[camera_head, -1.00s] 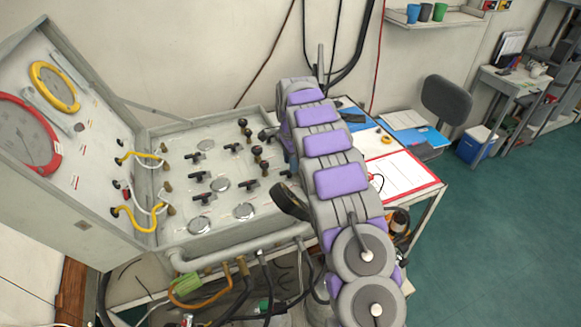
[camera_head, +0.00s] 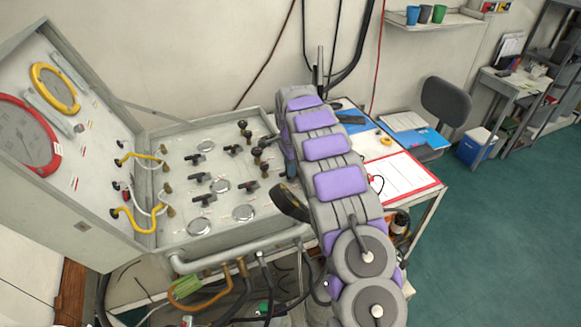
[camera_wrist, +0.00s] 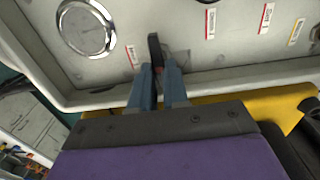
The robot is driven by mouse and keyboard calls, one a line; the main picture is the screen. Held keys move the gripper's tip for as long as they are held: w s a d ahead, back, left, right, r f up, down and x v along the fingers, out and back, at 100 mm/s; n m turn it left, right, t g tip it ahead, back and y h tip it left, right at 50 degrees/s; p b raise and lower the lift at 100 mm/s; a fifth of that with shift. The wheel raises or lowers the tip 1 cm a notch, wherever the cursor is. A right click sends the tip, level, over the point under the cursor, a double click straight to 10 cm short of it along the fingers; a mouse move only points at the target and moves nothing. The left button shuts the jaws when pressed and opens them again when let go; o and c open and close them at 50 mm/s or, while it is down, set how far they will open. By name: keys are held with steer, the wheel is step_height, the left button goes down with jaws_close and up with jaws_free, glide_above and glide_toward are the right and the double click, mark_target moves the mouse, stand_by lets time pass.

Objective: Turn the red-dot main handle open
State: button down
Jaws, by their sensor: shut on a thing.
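In the wrist view, my gripper (camera_wrist: 158,74) is shut on a black lever handle (camera_wrist: 154,48) near the panel's edge, with a blue-grey finger on each side. The handle stands out from the pale panel face. I cannot make out a red dot on it. In the head view, the arm hides the held handle and most of the gripper. The grey valve panel (camera_head: 180,231) lies open like a case, with several black handles and round metal discs on its face.
A round metal disc (camera_wrist: 86,27) and small red-striped labels sit near the held handle. The raised lid (camera_head: 95,120) carries gauges and yellow hoses. A table with a red-edged sheet (camera_head: 400,175) stands right of the arm. Pipes and hoses hang below the panel.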

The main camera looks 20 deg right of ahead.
steer(key=shift+r, duration=0.1)
stand_by(0.3)
steer(key=n+p, duration=0.2)
steer(key=n, duration=0.2)
steer(key=shift+w+a+n+p, duration=0.1)
steer(key=shift+w+n+p, duration=0.05)
steer(key=shift+n+p, duration=0.2)
steer(key=n+p, duration=0.1)
steer(key=n, duration=0.2)
steer(key=shift+w+n, duration=0.1)
steer(key=shift+n, duration=0.15)
steer(key=n+p, duration=0.2)
steer(key=n, duration=0.2)
steer(key=shift+n, duration=0.3)
steer(key=shift+w+a+n+p, duration=0.15)
steer(key=shift+n+p, duration=0.25)
steer(key=shift+n, duration=1.8)
steer(key=c, duration=1.1)
jaws_free()
